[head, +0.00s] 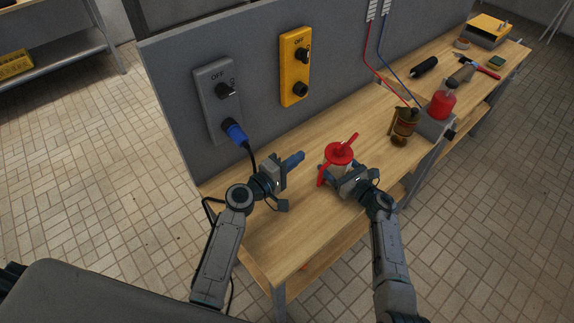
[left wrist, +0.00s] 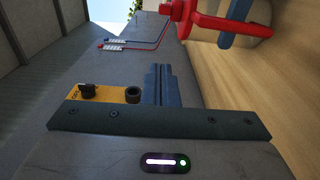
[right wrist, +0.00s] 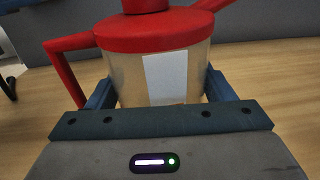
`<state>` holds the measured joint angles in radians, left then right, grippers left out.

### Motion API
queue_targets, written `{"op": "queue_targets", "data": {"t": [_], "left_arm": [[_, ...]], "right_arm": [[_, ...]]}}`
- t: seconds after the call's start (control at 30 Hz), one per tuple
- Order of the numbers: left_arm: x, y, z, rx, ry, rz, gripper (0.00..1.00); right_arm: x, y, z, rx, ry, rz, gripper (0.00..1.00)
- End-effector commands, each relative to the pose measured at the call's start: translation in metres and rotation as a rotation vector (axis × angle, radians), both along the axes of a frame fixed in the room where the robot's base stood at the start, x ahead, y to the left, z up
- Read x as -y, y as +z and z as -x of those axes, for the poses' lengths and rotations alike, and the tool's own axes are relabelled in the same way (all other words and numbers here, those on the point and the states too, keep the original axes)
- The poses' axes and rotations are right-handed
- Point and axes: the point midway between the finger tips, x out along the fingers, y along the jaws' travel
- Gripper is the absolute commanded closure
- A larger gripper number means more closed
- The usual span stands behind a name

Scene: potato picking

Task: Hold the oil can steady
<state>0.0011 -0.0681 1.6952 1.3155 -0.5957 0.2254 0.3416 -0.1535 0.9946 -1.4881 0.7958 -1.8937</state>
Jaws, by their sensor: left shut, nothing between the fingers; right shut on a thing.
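The oil can has a red lid, a red handle and spout, and a pale metal-like body with a light label. It stands upright on the wooden bench (head: 285,240) in the head view, where its red lid (head: 339,153) shows. In the right wrist view the oil can (right wrist: 125,75) sits between the two fingers of my right gripper (right wrist: 157,95), which is shut on its body. It also shows upside down at the top of the left wrist view (left wrist: 208,17). My left gripper (head: 296,160) is shut and empty, to the left of the can and apart from it.
A grey switch box (head: 213,92) with a blue plug (head: 235,131) and a yellow switch box (head: 294,75) are on the grey panel behind. A brownish-green object (head: 404,122) and a red container (head: 441,104) stand right of the can. The bench's front left is clear.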

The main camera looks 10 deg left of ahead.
Motion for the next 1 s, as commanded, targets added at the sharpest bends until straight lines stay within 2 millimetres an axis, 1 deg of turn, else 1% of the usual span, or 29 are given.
{"op": "queue_targets", "data": {"t": [0.03,0.2,0.33,0.6,0.63,0.73,0.77,1.0], "left_arm": [[-0.005,-0.001,0.007,-0.001,0.0,-0.003,1.0],[-0.015,-0.001,0.022,0.0,0.0,-0.001,1.0],[-0.018,0.0,0.027,0.0,0.0,-0.001,1.0],[-0.018,0.0,0.028,0.001,0.0,-0.001,1.0],[-0.018,0.0,0.027,0.001,0.0,-0.001,1.0],[-0.018,0.0,0.027,0.001,0.0,-0.001,1.0],[-0.018,0.0,0.027,0.001,0.0,-0.001,1.0],[-0.018,0.0,0.027,0.001,-0.001,-0.001,1.0]], "right_arm": [[0.001,-0.003,0.001,-0.004,-0.001,0.003,0.61],[0.001,-0.003,0.001,-0.004,-0.001,0.003,0.61],[0.001,-0.003,0.001,-0.004,0.0,0.003,0.61],[0.001,-0.003,0.001,-0.004,-0.001,0.003,0.61],[0.001,-0.003,0.001,-0.004,-0.001,0.003,0.21],[0.001,-0.003,0.001,-0.003,-0.001,0.002,0.01],[0.001,-0.003,0.001,-0.003,-0.001,0.002,0.0],[0.002,-0.002,0.002,-0.001,-0.001,0.002,0.0]]}}
